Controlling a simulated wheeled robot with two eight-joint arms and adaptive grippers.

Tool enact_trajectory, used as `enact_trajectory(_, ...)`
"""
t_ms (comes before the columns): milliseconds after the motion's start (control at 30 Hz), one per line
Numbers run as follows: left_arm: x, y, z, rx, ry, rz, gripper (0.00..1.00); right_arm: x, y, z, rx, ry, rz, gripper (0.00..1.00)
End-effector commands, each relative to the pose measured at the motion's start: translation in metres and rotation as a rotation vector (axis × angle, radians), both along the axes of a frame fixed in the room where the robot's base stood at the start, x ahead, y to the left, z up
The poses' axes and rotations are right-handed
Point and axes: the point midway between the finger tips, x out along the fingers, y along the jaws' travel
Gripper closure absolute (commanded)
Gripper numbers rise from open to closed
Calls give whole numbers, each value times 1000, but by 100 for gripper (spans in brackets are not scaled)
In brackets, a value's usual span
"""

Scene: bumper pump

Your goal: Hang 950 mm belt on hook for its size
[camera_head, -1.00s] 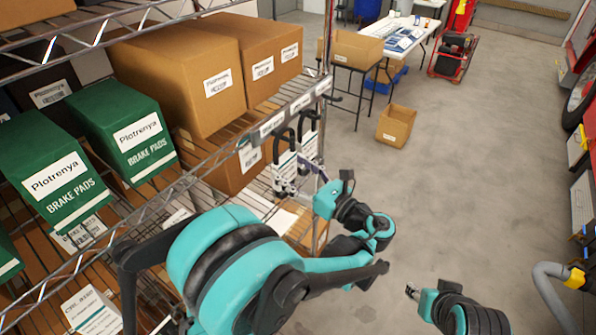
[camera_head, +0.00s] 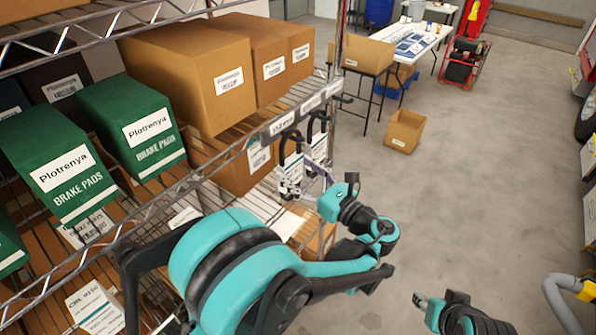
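Two black belts in white sleeves hang in loops at the front edge of the wire shelf: a nearer belt (camera_head: 283,151) and a farther belt (camera_head: 317,129). They hang below white size labels (camera_head: 283,124) whose text is too small to read. My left gripper (camera_head: 290,186) is at the lower end of the nearer belt, with its wrist to the right. Its fingers blend with the belts and sleeves, so its grip is unclear. My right gripper (camera_head: 419,299) is low at the bottom right, away from the shelf, and its fingers are too small to judge.
Green brake pad boxes (camera_head: 137,125) and brown cartons (camera_head: 190,75) fill the shelf on the left. A shelf post (camera_head: 335,60) stands beyond the belts. An open carton (camera_head: 404,130) lies on the floor.

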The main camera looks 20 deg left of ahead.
Motion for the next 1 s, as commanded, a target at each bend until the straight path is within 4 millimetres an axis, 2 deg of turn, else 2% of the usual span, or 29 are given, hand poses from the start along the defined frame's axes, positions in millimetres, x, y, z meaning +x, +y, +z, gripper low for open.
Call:
enact_trajectory(33, 0, 0, 0, 0, 0, 0, 16, 0, 0, 0, 0, 0, 0, 60)
enact_trajectory(67, 0, 0, 0, 0, 0, 0, 10, 0, 0, 0, 0, 0, 0, 60)
enact_trajectory(433, -1, -4, -1, -1, 1, -2, 10, 0, 0, 0, 0, 0, 0, 60)
enact_trajectory(800, -28, -55, -6, 0, 0, -4, 10, 0, 0, 0, 0, 0, 0, 60)
enact_trajectory(1000, -35, -66, -7, 0, 0, -1, 10, 0, 0, 0, 0, 0, 0, 60)
